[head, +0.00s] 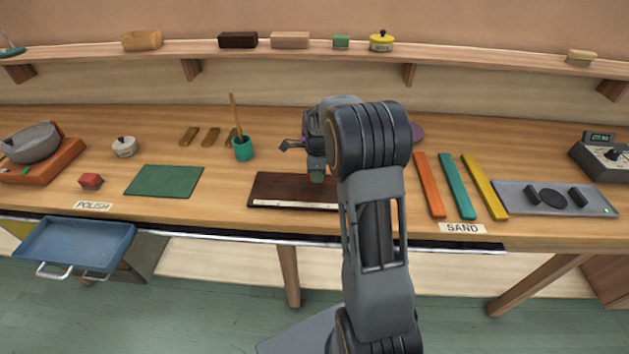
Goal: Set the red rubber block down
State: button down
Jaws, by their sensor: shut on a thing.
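A red block (91,181) rests on the workbench at the left, just behind the POLISH label. My gripper (316,177) points down over a dark brown board (275,188) near the middle of the bench. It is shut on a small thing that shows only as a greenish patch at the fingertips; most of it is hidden. I cannot tell whether the held thing touches the board. My arm hides the board's right end.
A green mat (164,181) lies right of the red block. A teal cup (243,149) with a stick stands behind the board. Orange (430,186), teal (457,187) and yellow (484,187) strips lie at right, beside a grey tray (512,196). A blue drawer (80,243) hangs open at front left.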

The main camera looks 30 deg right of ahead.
aim_at(315, 188)
jog(key=shift+w+a+f, duration=0.2)
jog(key=shift+f, duration=1.7)
jog(key=shift+f, duration=0.1)
jog(key=shift+f, duration=0.2)
jog(key=c, duration=1)
grip_release()
jog(key=shift+r, duration=0.1)
